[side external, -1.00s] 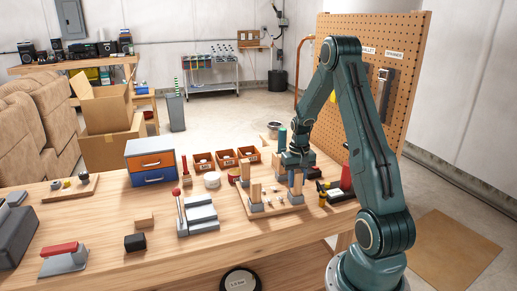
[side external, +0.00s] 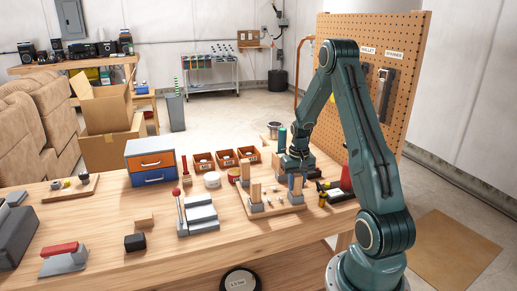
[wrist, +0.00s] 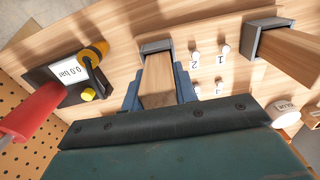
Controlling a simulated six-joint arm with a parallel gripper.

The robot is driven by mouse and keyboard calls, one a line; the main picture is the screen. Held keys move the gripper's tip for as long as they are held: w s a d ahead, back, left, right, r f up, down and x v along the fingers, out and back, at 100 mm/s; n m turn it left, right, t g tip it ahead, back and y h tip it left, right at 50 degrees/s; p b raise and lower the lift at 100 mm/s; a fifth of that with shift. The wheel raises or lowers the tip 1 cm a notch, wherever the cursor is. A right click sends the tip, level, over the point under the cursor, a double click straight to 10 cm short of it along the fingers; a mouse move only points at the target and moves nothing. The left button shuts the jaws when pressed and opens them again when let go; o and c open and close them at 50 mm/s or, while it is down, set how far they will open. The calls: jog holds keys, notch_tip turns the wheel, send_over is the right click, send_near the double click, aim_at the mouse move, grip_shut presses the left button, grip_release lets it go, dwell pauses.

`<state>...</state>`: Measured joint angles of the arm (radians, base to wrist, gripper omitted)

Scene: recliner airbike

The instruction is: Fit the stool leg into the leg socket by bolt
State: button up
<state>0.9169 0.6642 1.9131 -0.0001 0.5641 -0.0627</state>
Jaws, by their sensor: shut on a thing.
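My gripper (wrist: 160,95) is shut on a wooden stool leg (wrist: 157,78), with a blue finger on each side of it. The leg's far end meets a grey leg socket (wrist: 156,46) in the wrist view; how deep it sits is hard to tell. In the side view my gripper (side external: 297,178) is over the right part of the wooden board (side external: 272,212) and hides much of the leg. Another leg (side external: 255,191) stands in a grey socket at the board's front left. Small white bolts (wrist: 196,55) stand beside numbers on the board.
A gauge box (wrist: 64,72) reading 0.0 bar, a yellow-orange tool (wrist: 95,52) and a red handle (wrist: 30,112) are close left in the wrist view. A grey stepped block (side external: 200,214) stands left of the board, and orange bins (side external: 226,158) behind.

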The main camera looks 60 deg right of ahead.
dwell(0.9)
jog(key=o, duration=0.8)
jog(key=shift+c, duration=0.2)
jog(key=shift+r, duration=0.15)
jog(key=shift+r, duration=0.85)
jog(key=shift+o, duration=0.5)
jog(key=o, duration=0.5)
jog(key=shift+r, duration=0.1)
